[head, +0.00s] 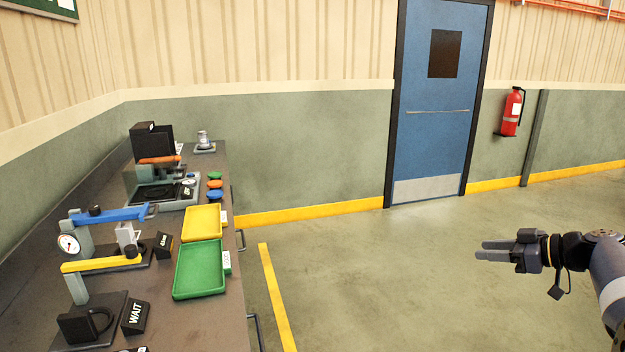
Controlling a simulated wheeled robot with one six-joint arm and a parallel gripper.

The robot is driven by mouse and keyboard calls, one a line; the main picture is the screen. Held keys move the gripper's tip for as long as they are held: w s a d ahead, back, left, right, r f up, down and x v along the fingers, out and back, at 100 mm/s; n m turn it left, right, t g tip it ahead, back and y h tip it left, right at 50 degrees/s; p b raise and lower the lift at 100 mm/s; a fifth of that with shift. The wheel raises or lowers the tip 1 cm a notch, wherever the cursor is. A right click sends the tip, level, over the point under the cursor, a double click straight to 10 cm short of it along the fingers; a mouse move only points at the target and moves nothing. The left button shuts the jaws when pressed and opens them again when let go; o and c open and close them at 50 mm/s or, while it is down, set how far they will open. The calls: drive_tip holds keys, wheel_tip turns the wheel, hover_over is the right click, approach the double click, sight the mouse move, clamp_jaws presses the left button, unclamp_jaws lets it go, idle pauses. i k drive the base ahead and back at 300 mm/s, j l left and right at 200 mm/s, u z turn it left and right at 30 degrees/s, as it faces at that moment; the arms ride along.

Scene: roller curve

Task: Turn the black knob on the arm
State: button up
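A yellow arm (95,264) on a grey post reaches out over the bench at the left, with a black knob (131,251) near its free end. A blue arm (115,214) behind it carries another black knob (95,210) nearer its post. A round dial gauge (68,244) is beside the blue arm's post. My gripper (479,250) is at the far right over open floor, well away from the bench. Its two fingers point left with a gap between them, and nothing is held.
The bench (215,328) also bears a green tray (200,270), a yellow tray (202,222), a black WAIT sign (135,315) and several coloured buttons. Drawer handles stick out from its edge. Clear floor (370,280) lies between bench and gripper. A blue door (435,130) is behind.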

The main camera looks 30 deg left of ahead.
sight(94, 210)
drive_tip(key=i+l+u, duration=0.2)
drive_tip(key=i, duration=0.35)
drive_tip(key=i+l+u, duration=0.2)
drive_tip(key=i+l, duration=0.15)
drive_tip(key=i, duration=0.15)
drive_tip(key=i+j+u, duration=0.2)
drive_tip(key=i+u, duration=0.6)
drive_tip(key=i, duration=0.25)
drive_tip(key=i+l+u, duration=0.15)
drive_tip(key=i+u, duration=0.75)
drive_tip(key=i+l+u, duration=0.3)
drive_tip(key=i+u, duration=0.2)
drive_tip(key=i+l+u, duration=0.7)
drive_tip(key=u, duration=0.3)
drive_tip(key=i+l+u, duration=0.6)
drive_tip(key=l+u, duration=0.35)
drive_tip(key=j, duration=0.15)
